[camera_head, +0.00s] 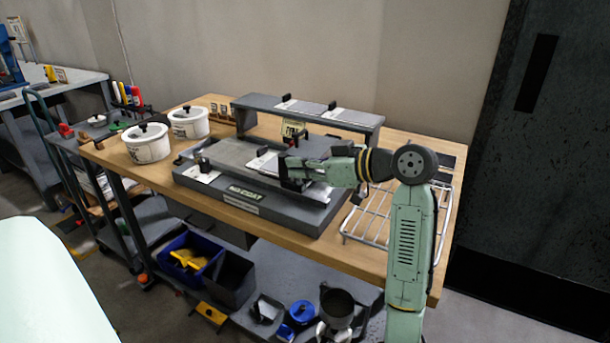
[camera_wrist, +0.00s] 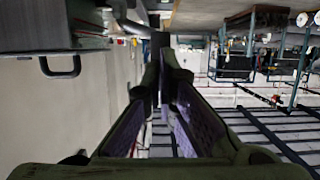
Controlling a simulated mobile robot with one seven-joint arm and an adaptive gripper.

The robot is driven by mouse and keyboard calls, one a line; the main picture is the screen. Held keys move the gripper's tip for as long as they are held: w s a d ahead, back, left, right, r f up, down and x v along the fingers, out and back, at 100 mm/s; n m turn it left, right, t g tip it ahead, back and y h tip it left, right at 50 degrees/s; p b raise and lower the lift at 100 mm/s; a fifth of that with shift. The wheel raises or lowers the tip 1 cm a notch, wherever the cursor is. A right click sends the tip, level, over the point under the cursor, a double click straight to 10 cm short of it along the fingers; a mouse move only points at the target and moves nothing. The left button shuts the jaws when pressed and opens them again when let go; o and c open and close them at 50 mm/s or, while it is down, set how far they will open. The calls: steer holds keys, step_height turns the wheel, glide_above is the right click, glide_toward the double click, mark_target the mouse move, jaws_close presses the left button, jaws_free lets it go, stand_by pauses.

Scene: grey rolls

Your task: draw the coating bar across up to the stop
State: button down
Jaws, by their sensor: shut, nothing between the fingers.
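The grey coating bench (camera_head: 250,201) with its flat bed (camera_head: 228,153) stands on a wooden table. A bar-like piece with a small black upright knob (camera_head: 203,162) stands at the bed's left end; I cannot tell whether it is the coating bar or the stop. A pale plate with a black knob (camera_head: 262,162) lies mid-bed, just left of my gripper (camera_head: 288,172). My gripper is low over the bed's right part, its fingers together and nothing visible between them. In the wrist view, the fingers (camera_wrist: 163,62) converge beside a dark upright piece (camera_wrist: 158,42). Contact is unclear.
A grey raised shelf (camera_head: 300,110) with black knobs stands behind the bed. Two white lidded pots (camera_head: 147,143) (camera_head: 189,122) stand at left, and a wire rack (camera_head: 372,226) lies at right. Blue and grey bins (camera_head: 190,256) sit on the lower shelf.

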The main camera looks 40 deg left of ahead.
steer(key=s+a, duration=0.1)
steer(key=a, duration=0.5)
steer(key=shift+s+p, duration=0.25)
steer(key=shift+p, duration=0.05)
stand_by(1.3)
steer(key=shift+w+d, duration=0.25)
steer(key=shift+d, duration=0.7)
steer(key=shift+w+d, duration=0.25)
steer(key=shift+d, duration=0.7)
